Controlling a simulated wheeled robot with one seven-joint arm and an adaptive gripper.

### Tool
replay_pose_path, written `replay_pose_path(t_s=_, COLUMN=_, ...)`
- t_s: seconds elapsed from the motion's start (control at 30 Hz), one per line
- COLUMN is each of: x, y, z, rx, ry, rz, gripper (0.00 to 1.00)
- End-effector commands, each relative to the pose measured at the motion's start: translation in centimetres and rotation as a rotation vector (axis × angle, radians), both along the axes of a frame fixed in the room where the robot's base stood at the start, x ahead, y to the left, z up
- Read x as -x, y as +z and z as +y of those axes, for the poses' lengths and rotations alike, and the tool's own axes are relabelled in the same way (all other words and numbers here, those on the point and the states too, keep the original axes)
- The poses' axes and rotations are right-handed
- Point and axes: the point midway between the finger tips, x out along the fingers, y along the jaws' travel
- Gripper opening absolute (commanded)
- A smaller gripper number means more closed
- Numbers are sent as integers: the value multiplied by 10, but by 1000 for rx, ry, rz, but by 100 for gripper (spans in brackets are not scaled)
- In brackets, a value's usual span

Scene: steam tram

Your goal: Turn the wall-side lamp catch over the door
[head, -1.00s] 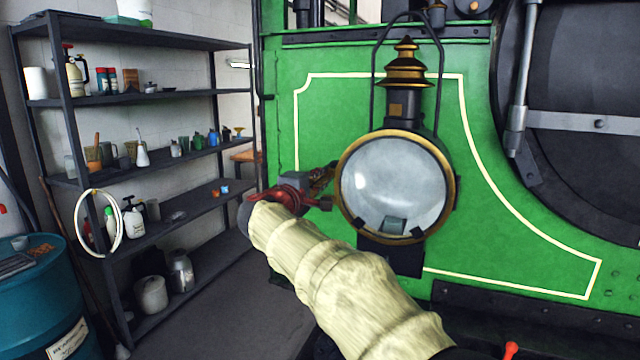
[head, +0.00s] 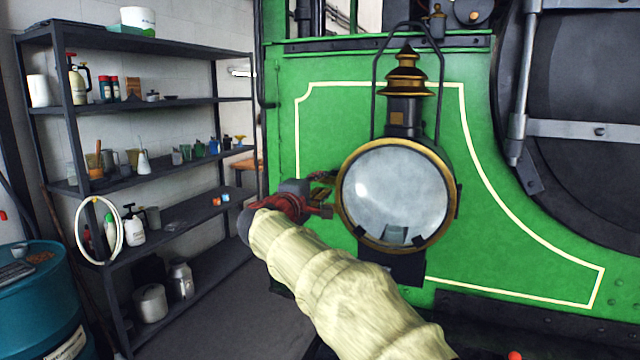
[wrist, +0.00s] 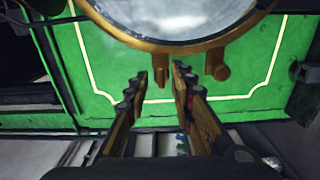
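The round lamp (head: 395,195) has a glass door in a brass rim and stands in front of the green plate. My gripper (head: 322,194) is at the lamp's left edge, its fingers pointing toward the rim. In the wrist view my gripper (wrist: 161,72) is open, with a finger on each side of a small brass peg (wrist: 162,79) below the rim (wrist: 165,45). This peg looks like the catch; I cannot tell whether either finger touches it. A second brass fitting (wrist: 217,62) sits on the rim to the right, outside the fingers. In the head view my gripper hides the catch.
A dark shelf rack (head: 160,110) with bottles, jars and cans stands along the wall at left. A blue drum (head: 40,310) is at the lower left. The green plate (head: 480,235) is close behind the lamp. Floor (head: 235,320) shows between the rack and my arm.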

Motion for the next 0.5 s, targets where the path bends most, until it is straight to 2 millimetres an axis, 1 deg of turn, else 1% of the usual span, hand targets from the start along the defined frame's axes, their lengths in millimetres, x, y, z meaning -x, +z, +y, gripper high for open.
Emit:
replay_pose_path(t_s=0.13, x=4, y=0, z=1, rx=0, ry=0, rz=0, gripper=24)
replay_pose_path(t_s=0.27, x=18, y=1, z=8, rx=0, ry=3, rz=0, gripper=24)
replay_pose_path(t_s=0.5, x=64, y=1, z=25, rx=0, ry=4, rz=0, gripper=24)
